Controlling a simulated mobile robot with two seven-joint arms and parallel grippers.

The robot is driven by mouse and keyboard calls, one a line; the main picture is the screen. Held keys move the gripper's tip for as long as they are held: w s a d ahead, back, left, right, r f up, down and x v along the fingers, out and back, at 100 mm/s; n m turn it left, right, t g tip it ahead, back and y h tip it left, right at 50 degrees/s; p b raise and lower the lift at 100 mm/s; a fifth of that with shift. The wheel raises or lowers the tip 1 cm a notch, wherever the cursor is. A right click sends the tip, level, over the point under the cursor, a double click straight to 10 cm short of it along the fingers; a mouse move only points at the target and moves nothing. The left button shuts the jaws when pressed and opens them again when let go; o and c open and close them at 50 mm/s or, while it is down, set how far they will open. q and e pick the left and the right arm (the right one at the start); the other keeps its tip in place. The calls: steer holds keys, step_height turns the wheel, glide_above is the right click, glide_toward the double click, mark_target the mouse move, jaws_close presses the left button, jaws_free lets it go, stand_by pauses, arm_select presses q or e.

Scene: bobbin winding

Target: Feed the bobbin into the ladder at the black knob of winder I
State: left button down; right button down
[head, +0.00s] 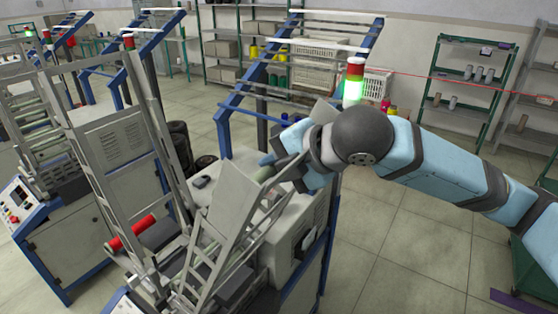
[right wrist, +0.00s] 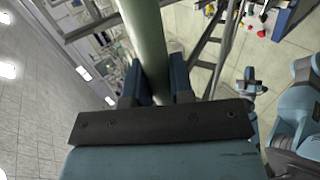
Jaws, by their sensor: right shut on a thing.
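The bobbin is a plain grey-green tube; it runs up between the fingers in the right wrist view (right wrist: 147,40). In the head view a short part of the bobbin (head: 265,173) shows at the upper end of a sloping grey ladder (head: 240,240). My right gripper (head: 272,160) is shut on the bobbin; its two fingers also show in the right wrist view (right wrist: 152,88). I cannot tell whether the bobbin touches the ladder rails. The black knob and the winder's label cannot be made out. My left gripper is not in view.
A red spool (head: 132,231) lies on the winder at left. A lamp lit green with a red top (head: 354,82) stands behind my right arm. Blue frames (head: 300,85) and shelves (head: 470,85) stand farther back.

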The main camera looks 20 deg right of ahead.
steer(key=shift+w+a+f+b, duration=0.15)
steer(key=shift+w+a+f, duration=0.1)
steer(key=shift+f, duration=0.45)
steer(key=shift+w+a+f+b, duration=0.15)
steer(key=shift+w+f, duration=0.1)
steer(key=shift+f, duration=0.45)
steer(key=shift+f, duration=0.1)
steer(key=f, duration=0.1)
steer(key=w+f, duration=0.1)
steer(key=a+f+b, duration=0.1)
steer(key=shift+w+f, duration=0.2)
steer(key=shift+f, duration=0.15)
steer(key=c, duration=0.6)
jaws_free()
